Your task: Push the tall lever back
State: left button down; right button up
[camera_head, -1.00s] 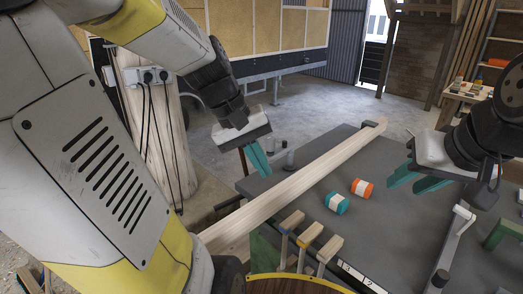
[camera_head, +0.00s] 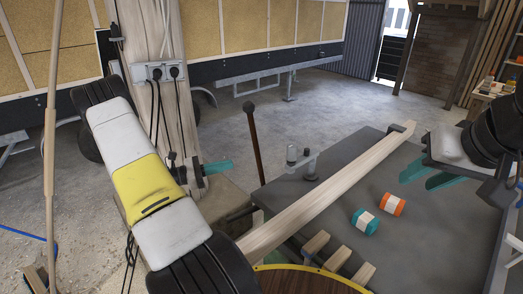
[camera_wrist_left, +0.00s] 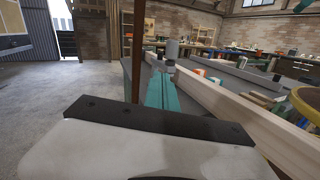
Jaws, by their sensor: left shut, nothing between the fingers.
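The tall lever (camera_head: 255,142) is a thin dark brown rod with a dark knob on top, at the left end of the grey bench in the head view. It leans slightly left at the top. In the left wrist view the lever (camera_wrist_left: 138,50) stands left of the fingers. My left gripper (camera_head: 230,165) is shut and empty. Its teal fingertips point right toward the lever's lower half, with a visible gap in the head view. The fingers also show in the left wrist view (camera_wrist_left: 162,90). My right gripper (camera_head: 428,178) is open and empty over the bench's right side.
The grey bench (camera_head: 345,225) carries a long wooden beam (camera_head: 330,190), a teal roll (camera_head: 365,221) and an orange roll (camera_head: 393,205). A small grey fitting (camera_head: 310,170) stands beside the lever. A wooden post with sockets (camera_head: 155,72) rises behind my left arm.

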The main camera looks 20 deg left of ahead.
pick_arm(q)
jog(key=a+f+n+t+y, duration=0.1)
jog(key=a+f+n+t, duration=0.2)
jog(key=a+f+t, duration=0.15)
jog(key=x, duration=1.3)
jog(key=shift+d+g, duration=0.3)
jog(key=shift+g, duration=0.15)
jog(key=shift+w, duration=0.1)
